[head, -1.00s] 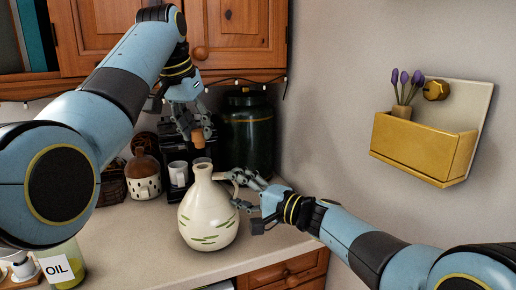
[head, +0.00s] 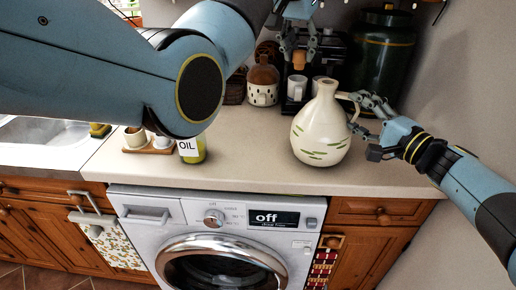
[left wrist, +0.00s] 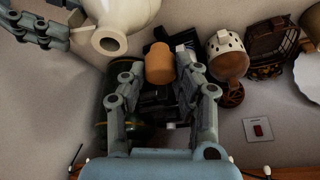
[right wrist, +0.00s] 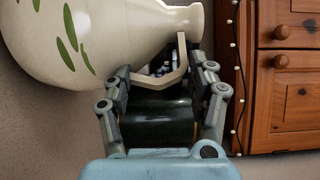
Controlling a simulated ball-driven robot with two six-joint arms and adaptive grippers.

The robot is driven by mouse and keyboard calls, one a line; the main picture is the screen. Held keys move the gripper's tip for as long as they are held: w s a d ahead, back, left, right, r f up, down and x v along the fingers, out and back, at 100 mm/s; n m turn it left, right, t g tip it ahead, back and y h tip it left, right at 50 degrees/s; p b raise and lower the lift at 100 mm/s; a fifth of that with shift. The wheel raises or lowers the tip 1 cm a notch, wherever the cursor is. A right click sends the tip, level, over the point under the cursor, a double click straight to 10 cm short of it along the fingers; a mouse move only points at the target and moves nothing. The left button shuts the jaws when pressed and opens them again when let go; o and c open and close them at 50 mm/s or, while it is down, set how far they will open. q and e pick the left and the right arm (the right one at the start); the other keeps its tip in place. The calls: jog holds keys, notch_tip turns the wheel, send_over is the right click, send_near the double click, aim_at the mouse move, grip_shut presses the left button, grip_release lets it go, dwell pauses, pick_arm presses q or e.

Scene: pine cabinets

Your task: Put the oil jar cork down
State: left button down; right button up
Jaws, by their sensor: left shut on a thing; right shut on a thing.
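The brown cork (head: 299,60) is held between the fingertips of my left gripper (head: 298,45), up and a little left of the jar's neck; it also shows in the left wrist view (left wrist: 160,62). The cream oil jar (head: 321,132) with green leaf marks stands upright on the counter. Its open mouth shows in the left wrist view (left wrist: 110,42). My right gripper (head: 362,112) is shut on the jar's handle, which shows in the right wrist view (right wrist: 172,78).
The pale counter (head: 240,168) is clear left of the jar. Behind are a spotted brown jar (head: 262,88), a white cup (head: 296,88) and a large dark canister (head: 380,55). A washing machine is below.

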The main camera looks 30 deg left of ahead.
pick_arm(q)
jog(key=shift+n+y, duration=0.4)
jog(key=shift+n, duration=0.1)
jog(key=s+a+f, duration=0.2)
jog(key=f, duration=0.4)
jog(key=s+a+f, duration=0.2)
jog(key=s+f, duration=0.1)
jog(key=f, duration=0.3)
jog(key=s+a+f, duration=0.3)
jog(key=f, duration=0.2)
jog(key=shift+s+f, duration=0.1)
jog(key=shift+f, duration=2.65)
jog(key=shift+f, duration=0.1)
jog(key=c, duration=1)
grip_release()
